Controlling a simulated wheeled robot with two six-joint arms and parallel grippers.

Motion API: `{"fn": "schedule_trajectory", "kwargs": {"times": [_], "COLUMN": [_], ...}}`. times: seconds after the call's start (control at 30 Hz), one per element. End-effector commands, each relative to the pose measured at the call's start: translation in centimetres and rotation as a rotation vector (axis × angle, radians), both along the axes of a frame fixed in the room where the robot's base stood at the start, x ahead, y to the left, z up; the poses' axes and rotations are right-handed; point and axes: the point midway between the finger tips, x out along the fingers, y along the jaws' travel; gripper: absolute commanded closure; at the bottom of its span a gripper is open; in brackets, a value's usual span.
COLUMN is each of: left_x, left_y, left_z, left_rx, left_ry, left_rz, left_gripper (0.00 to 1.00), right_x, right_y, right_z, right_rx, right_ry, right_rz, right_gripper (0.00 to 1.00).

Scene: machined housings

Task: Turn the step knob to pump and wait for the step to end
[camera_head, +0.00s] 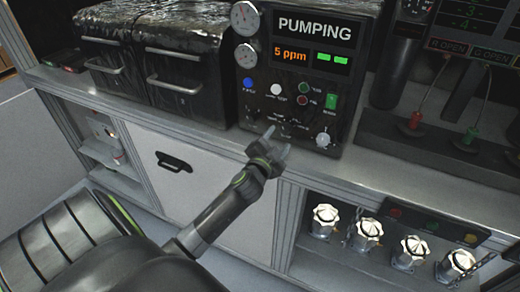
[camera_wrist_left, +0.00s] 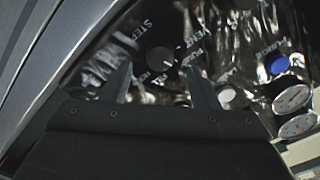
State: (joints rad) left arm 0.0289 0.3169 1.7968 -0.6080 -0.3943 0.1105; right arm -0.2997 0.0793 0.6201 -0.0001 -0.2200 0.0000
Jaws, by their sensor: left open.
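The control panel (camera_head: 300,75) stands on the counter, with a lit "PUMPING" sign (camera_head: 315,27) above an orange "5 ppm" readout (camera_head: 290,53) and two green lit blocks. In the left wrist view the dark round step knob (camera_wrist_left: 160,60) sits among white lettering, with "STEP" to its upper left. Its pointer setting is too small to read surely. My left gripper (camera_head: 273,136) is in front of the panel's lower edge. In the wrist view its open fingers (camera_wrist_left: 159,78) stand either side of the knob; contact cannot be told. The knob is hard to make out in the head view.
A blue button (camera_head: 248,84), a white button (camera_head: 276,89), a green switch (camera_head: 330,103) and a pale knob (camera_head: 323,138) crowd the panel. Dark wrapped cases (camera_head: 170,65) stand to the left. Several white valve handles (camera_head: 369,230) are below right.

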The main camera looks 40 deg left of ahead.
Motion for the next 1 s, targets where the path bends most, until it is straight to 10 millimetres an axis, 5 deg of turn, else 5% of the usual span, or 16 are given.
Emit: {"fn": "schedule_trajectory", "kwargs": {"times": [0.6,1.0], "left_x": [-11.2,-13.0], "left_y": [-2.7,-3.1], "left_z": [-0.3,0.0], "left_rx": [-0.001,0.000], "left_ry": [0.002,0.001], "left_rz": [0.001,0.001], "left_gripper": [0.45,0.45], "right_x": [0.0,0.0], "right_y": [-0.2,-0.1], "right_z": [-2.8,-3.1], "right_rx": [-0.002,-0.002], "right_ry": [0.000,0.000], "right_rz": [0.001,0.001], "right_gripper": [1.00,1.00]}}
